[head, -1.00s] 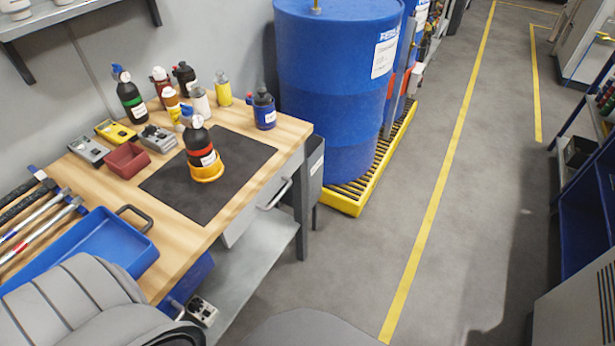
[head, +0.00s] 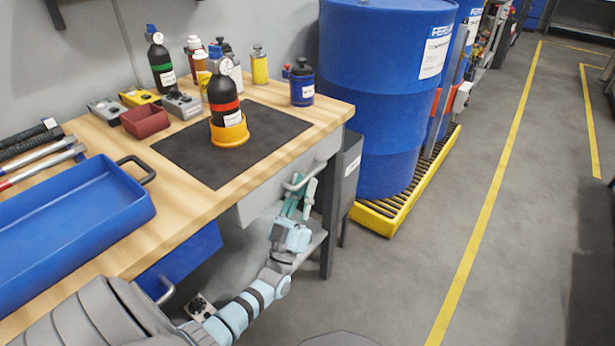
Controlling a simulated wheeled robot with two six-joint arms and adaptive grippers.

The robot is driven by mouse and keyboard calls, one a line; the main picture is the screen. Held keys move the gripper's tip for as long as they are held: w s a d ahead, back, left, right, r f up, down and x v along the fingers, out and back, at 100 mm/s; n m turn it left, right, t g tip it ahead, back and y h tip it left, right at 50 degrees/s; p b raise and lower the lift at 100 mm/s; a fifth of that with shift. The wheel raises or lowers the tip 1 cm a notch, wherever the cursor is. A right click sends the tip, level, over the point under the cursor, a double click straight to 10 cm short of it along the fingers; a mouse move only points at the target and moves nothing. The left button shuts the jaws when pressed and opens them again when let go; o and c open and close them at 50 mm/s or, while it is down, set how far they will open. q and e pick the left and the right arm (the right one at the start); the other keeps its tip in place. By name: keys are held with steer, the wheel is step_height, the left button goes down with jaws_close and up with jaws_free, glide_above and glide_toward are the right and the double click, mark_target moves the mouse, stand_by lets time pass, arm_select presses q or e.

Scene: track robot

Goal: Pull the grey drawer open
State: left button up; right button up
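The grey drawer (head: 262,207) sits under the right part of the wooden workbench top, and its front looks flush with the bench, so it appears shut. Its pale bar handle (head: 303,177) stands out from the front. My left gripper (head: 304,190) is just below the handle, fingers pointing up at it. The two teal fingers show a gap between them, so it looks open. Whether the fingertips touch or straddle the handle is hard to tell. My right gripper is not in view.
A blue drawer (head: 190,255) is under the bench, left of my arm. A bench leg (head: 329,235) stands just right of my gripper. On the bench top are a bottle in an orange holder (head: 229,133) and a blue tray (head: 75,220). The floor to the right is clear.

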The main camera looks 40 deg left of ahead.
arm_select(q)
steer(key=shift+x, duration=1.2)
steer(key=shift+f, duration=0.1)
jaws_close()
